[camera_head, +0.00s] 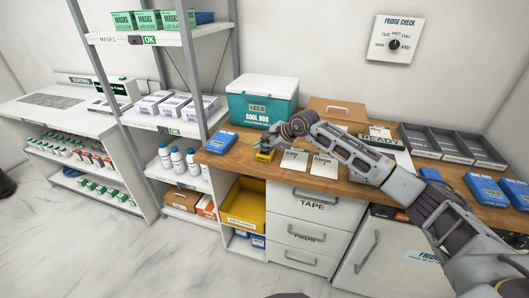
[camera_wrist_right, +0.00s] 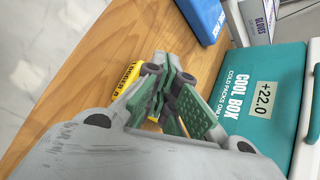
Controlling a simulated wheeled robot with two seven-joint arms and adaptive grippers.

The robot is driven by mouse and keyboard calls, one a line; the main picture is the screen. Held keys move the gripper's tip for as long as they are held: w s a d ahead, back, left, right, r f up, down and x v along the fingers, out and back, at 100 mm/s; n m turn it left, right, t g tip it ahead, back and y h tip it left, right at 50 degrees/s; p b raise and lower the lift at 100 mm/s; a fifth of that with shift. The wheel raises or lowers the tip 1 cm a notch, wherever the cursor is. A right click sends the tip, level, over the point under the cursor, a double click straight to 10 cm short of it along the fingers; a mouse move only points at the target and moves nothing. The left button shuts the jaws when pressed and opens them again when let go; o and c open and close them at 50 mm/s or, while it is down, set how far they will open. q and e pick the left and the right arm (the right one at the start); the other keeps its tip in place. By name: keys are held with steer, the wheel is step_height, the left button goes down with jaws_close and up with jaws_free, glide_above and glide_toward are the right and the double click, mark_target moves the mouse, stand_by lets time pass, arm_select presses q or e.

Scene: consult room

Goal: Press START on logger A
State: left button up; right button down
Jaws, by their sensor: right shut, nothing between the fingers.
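A small yellow logger (camera_head: 265,155) lies on the wooden counter in front of the cool box. In the right wrist view the logger (camera_wrist_right: 124,76) is partly hidden behind my fingers; its label starts with "LOGGER", but I cannot read its letter surely. No START button can be made out. My right gripper (camera_head: 272,146) is shut and empty, right at the logger in the head view; I cannot tell whether it touches. The shut fingers with green pads (camera_wrist_right: 160,88) also show in the wrist view. My left gripper is not in view.
The teal cool box (camera_head: 262,103), marked +22.0, stands behind the logger. A blue pack (camera_head: 221,142) lies to the left. White cards (camera_head: 294,160) lie to the right. Grey trays (camera_head: 455,145) and blue packs (camera_head: 487,188) are at the counter's right end.

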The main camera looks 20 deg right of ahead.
mark_target(263, 152)
steer(key=shift+f, duration=0.2)
steer(key=shift+r, duration=0.25)
stand_by(0.4)
steer(key=shift+r, duration=0.75)
steer(key=shift+r+p, duration=1.25)
steer(key=shift+r, duration=1.25)
